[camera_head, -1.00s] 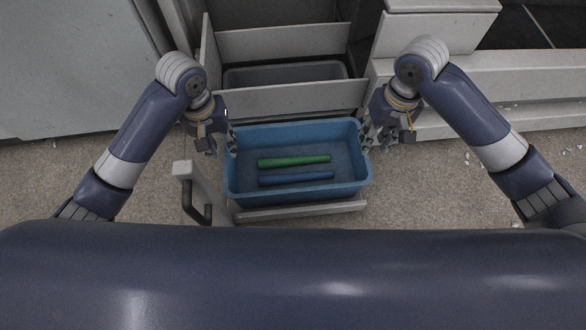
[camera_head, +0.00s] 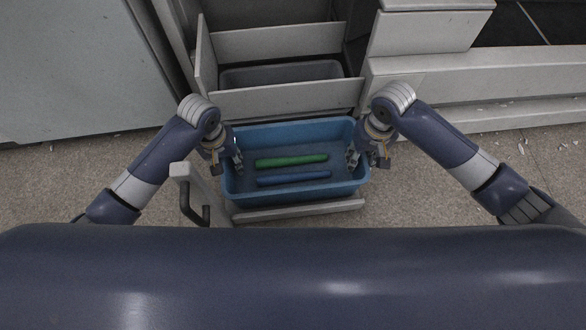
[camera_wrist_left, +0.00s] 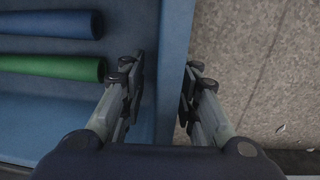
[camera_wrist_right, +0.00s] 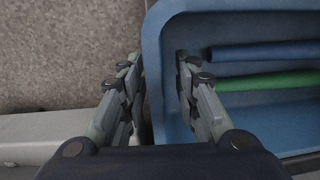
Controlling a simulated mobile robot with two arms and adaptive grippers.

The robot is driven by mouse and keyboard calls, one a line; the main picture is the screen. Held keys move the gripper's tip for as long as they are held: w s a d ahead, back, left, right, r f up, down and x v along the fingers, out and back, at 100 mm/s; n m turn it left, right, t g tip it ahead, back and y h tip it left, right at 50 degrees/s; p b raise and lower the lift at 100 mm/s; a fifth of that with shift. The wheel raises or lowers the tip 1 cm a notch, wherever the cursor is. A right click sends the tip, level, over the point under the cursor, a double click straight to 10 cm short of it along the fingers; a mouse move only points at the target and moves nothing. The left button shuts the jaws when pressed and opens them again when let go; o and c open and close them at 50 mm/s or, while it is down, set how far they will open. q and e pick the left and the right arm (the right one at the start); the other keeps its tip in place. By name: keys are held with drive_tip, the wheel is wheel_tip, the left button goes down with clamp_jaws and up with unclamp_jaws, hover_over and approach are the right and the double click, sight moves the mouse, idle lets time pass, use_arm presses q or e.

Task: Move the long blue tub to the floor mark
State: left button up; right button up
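The long blue tub (camera_head: 298,196) stands in front of the machine, with a green tube (camera_head: 291,160) and a blue tube (camera_head: 293,179) lying in it. My left gripper (camera_head: 233,156) is at the tub's left end. In the left wrist view its open fingers (camera_wrist_left: 163,85) stand either side of the tub's end wall (camera_wrist_left: 176,50), one inside and one outside. My right gripper (camera_head: 356,158) is at the right end. In the right wrist view its open fingers (camera_wrist_right: 158,82) also straddle the end wall (camera_wrist_right: 153,45). I cannot make out the floor mark.
A grey frame with a black handle (camera_head: 196,208) is at the tub's left, and a pale bar (camera_head: 300,210) runs along its front. Behind are a grey bin (camera_head: 282,75) and machine panels (camera_head: 285,98). Speckled floor (camera_head: 440,200) is open at the right.

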use_arm(q)
drive_tip(key=shift+f, duration=0.1)
use_arm(e)
drive_tip(key=shift+f, duration=0.1)
use_arm(q)
clamp_jaws()
use_arm(e)
clamp_jaws()
